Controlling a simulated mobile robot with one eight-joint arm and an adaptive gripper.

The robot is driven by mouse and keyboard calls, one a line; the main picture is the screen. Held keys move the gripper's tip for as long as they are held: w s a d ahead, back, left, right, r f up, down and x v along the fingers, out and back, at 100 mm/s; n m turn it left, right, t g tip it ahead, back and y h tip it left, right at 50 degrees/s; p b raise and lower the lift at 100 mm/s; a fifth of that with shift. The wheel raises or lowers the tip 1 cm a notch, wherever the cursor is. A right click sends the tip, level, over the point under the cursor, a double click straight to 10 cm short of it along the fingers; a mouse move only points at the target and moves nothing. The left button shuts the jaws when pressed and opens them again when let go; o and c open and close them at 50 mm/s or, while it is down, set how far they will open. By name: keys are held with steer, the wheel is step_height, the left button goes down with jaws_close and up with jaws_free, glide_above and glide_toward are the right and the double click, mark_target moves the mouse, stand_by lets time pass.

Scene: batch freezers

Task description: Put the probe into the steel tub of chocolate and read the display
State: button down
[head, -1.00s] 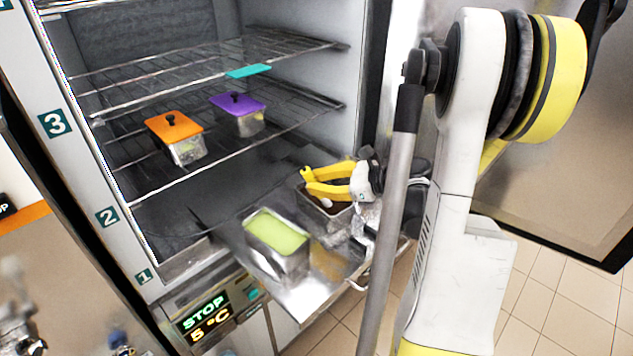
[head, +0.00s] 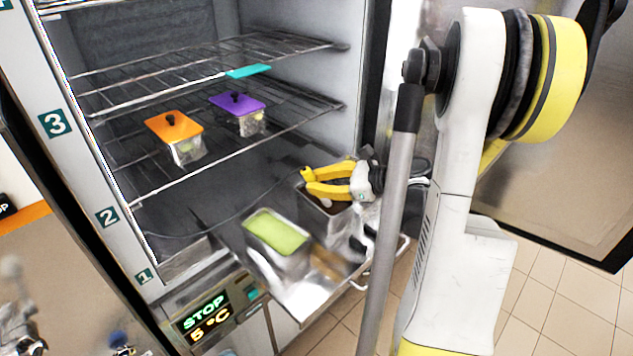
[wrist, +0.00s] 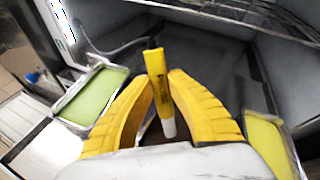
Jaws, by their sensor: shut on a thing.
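My gripper (head: 307,181) is shut on the yellow probe (wrist: 157,66), with its yellow fingers on both sides of it in the wrist view. The probe's pale lower end (wrist: 168,128) points down between the fingers. A dark cable (wrist: 118,50) runs left from its top. The steel tub of chocolate (head: 312,203) is under the gripper, partly hidden by it; brown chocolate (wrist: 152,134) shows below the probe. I cannot tell whether the tip touches it.
A steel tub of green mix (head: 277,232) stands left of the chocolate on a pulled-out steel shelf (head: 310,300). A tub of yellow mix (wrist: 268,142) is to the right in the wrist view. Orange-lidded (head: 174,125) and purple-lidded (head: 237,104) tubs sit on a wire shelf above.

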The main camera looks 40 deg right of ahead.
stand_by(0.4)
steer(key=shift+r+p, duration=3.55)
steer(key=shift+r, duration=1.5)
steer(key=shift+f, duration=0.1)
